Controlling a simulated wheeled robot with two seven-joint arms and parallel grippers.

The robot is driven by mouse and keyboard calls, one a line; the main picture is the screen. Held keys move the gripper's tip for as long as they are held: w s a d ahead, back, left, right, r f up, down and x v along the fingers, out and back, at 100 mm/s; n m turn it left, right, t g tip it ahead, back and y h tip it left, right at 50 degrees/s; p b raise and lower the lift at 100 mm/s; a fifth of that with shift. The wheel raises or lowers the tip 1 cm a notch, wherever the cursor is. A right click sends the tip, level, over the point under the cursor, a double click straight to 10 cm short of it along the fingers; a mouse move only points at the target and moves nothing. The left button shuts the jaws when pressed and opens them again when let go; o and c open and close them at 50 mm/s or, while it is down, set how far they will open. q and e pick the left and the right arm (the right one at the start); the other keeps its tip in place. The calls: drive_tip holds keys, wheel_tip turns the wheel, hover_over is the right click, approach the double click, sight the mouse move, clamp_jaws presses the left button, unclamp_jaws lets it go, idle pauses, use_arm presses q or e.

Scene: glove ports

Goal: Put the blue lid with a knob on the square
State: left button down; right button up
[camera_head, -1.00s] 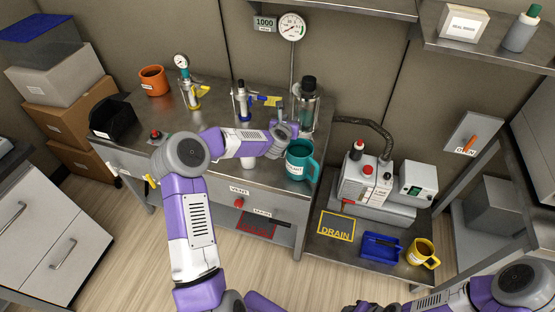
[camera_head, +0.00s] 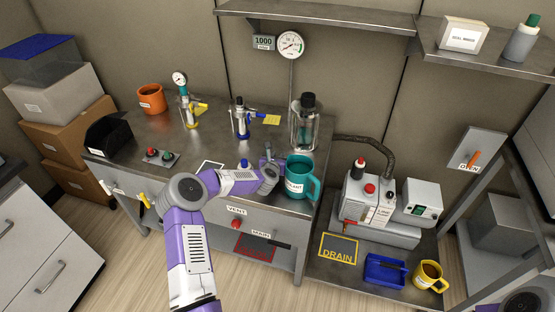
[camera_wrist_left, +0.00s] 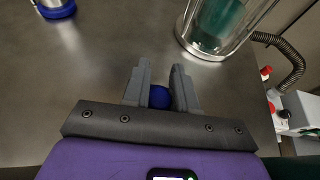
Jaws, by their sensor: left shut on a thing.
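My left gripper (camera_head: 268,160) is low over the middle bench, just left of the teal mug (camera_head: 300,183). In the left wrist view its fingers (camera_wrist_left: 160,92) are shut on a round blue knob (camera_wrist_left: 159,97). The lid's plate under the knob cannot be made out. A white outlined square (camera_head: 210,167) on the bench is partly covered by my left arm. A small blue top (camera_head: 244,162) shows just behind that arm. My right gripper is out of view.
A glass vessel with a black cap (camera_head: 304,125) stands behind the gripper. A blue-based fixture (camera_head: 240,122) and a yellow-based one (camera_head: 188,108) stand farther left. An orange mug (camera_head: 151,98) is at the back left.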

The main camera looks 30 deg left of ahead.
use_arm(q)
drive_tip(key=shift+r, duration=0.1)
drive_tip(key=shift+f, duration=0.2)
drive_tip(key=c, duration=0.9)
unclamp_jaws()
drive_tip(key=shift+r, duration=0.1)
drive_tip(key=shift+r, duration=0.15)
drive_tip(key=p+v, duration=0.2)
drive_tip(key=v, duration=1)
